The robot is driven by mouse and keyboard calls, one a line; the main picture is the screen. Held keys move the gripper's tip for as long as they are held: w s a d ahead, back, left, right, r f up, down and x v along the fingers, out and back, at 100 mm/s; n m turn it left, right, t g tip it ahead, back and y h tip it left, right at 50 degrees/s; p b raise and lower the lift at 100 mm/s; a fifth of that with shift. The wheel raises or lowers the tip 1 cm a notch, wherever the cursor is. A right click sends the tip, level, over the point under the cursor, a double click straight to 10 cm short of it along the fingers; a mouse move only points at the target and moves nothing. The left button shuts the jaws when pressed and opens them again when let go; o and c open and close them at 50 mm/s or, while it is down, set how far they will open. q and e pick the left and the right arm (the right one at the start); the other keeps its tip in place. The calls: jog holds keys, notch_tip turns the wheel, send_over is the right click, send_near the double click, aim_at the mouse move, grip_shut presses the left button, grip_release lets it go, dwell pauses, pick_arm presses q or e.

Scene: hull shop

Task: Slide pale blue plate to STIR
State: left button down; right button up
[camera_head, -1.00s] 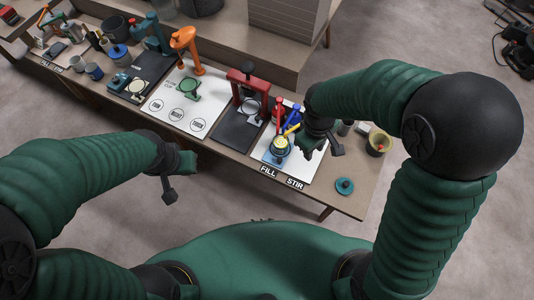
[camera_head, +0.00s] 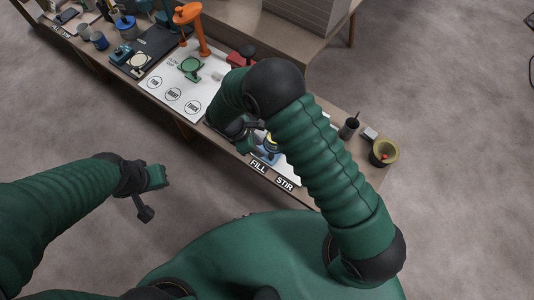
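The pale blue plate (camera_head: 267,157) shows only in part, on the white board just behind the FILL label (camera_head: 258,167). A cup with a yellow and dark rim (camera_head: 271,144) appears to stand on it. My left gripper (camera_head: 150,193) hangs over the floor in front of the table, away from the plate.
My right arm covers much of the STIR side. A dark cup (camera_head: 349,128) and an olive pot (camera_head: 383,153) stand at the right end.

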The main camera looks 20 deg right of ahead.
aim_at(272, 155)
jog(key=x, duration=0.4)
jog(key=d+x, duration=0.1)
jog(key=x, duration=0.3)
jog(key=shift+r, duration=0.15)
jog(key=shift+d+f, duration=0.15)
jog(key=shift+f, duration=0.1)
jog(key=shift+a, duration=0.35)
jog(key=shift+d, duration=0.1)
jog(key=c, duration=0.6)
jog(key=shift+d, duration=0.1)
grip_shut()
jog(key=shift+d, duration=0.1)
